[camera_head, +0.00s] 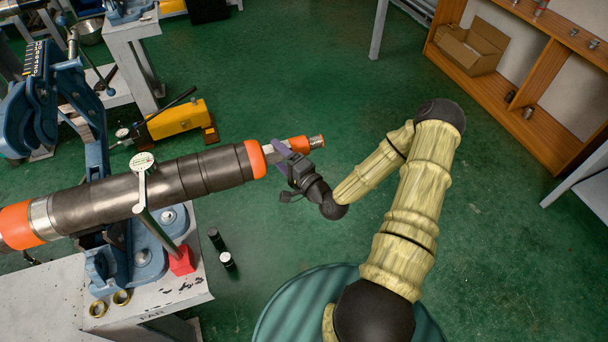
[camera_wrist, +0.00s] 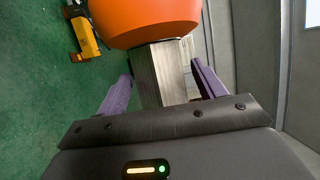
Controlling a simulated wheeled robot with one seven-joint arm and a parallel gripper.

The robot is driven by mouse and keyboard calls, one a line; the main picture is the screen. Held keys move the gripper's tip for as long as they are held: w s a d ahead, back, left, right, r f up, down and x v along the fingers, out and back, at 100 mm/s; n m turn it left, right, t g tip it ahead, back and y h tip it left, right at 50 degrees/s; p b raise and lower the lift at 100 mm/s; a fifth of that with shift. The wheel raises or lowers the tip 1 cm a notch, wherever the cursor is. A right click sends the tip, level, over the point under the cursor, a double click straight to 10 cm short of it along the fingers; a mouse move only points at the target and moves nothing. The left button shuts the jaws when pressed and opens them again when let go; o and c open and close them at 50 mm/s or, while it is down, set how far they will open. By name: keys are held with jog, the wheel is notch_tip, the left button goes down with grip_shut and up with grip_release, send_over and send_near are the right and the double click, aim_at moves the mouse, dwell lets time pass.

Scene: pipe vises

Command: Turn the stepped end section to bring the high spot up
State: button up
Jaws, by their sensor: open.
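A long dark pipe (camera_head: 195,177) with orange bands lies in a blue vise (camera_head: 128,255) on the bench. Its stepped end section (camera_head: 278,147) sticks out to the right: a bare metal square part, then an orange band and a ridged tip. My gripper (camera_head: 283,152) is at this end section. In the wrist view the square metal part (camera_wrist: 162,75) lies between the purple fingers, which stand open with a gap on each side. A big orange collar (camera_wrist: 150,18) is just beyond. A dial gauge (camera_head: 143,165) stands at the pipe; its reading is too small to tell.
The gauge post rises from a red base (camera_head: 181,261). A yellow tool (camera_head: 178,119) is behind the pipe.

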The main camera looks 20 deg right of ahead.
jog(key=p+v, duration=0.1)
jog(key=v, duration=1.5)
jog(key=shift+s, duration=0.3)
jog(key=shift+r, duration=0.15)
